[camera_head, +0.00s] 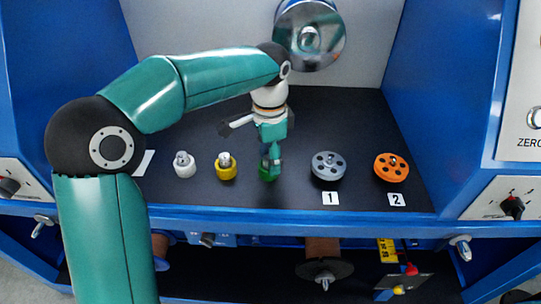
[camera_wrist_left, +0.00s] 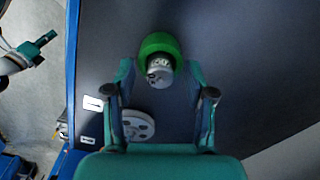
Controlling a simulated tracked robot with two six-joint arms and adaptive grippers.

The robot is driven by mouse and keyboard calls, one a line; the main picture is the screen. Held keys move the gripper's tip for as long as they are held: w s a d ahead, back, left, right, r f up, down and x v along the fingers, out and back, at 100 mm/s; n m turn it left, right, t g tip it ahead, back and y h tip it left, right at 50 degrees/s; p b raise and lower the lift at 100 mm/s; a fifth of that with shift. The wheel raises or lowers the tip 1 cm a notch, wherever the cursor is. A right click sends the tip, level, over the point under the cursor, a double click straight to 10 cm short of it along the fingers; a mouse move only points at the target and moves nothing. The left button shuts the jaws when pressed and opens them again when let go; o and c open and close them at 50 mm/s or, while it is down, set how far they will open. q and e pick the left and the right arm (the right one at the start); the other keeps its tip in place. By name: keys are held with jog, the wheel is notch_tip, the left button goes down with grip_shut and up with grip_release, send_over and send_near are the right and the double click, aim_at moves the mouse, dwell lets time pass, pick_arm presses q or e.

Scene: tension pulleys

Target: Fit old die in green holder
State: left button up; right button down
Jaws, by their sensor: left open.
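The green holder (camera_head: 268,174) stands on the dark shelf, mostly hidden by my left gripper (camera_head: 270,160) in the head view. In the left wrist view the green holder (camera_wrist_left: 159,43) shows as a round ring. A silver metal die (camera_wrist_left: 159,68) shows at the holder's near side; I cannot tell how deep it sits. My left gripper (camera_wrist_left: 160,82) is open, with one finger on each side of the die. It points down over the holder, and no clear contact shows. My right gripper is not in view.
A white holder (camera_head: 184,170) and a yellow holder (camera_head: 226,172) with metal tops stand to the left. A grey pulley (camera_head: 328,171) and an orange pulley (camera_head: 392,172) lie to the right, behind labels 1 and 2. A shiny disc (camera_head: 309,30) is on the back wall.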

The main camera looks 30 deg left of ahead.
pick_arm(q)
notch_tip(320, 180, up, 12)
dwell(0.6)
jog(key=shift+f, duration=0.15)
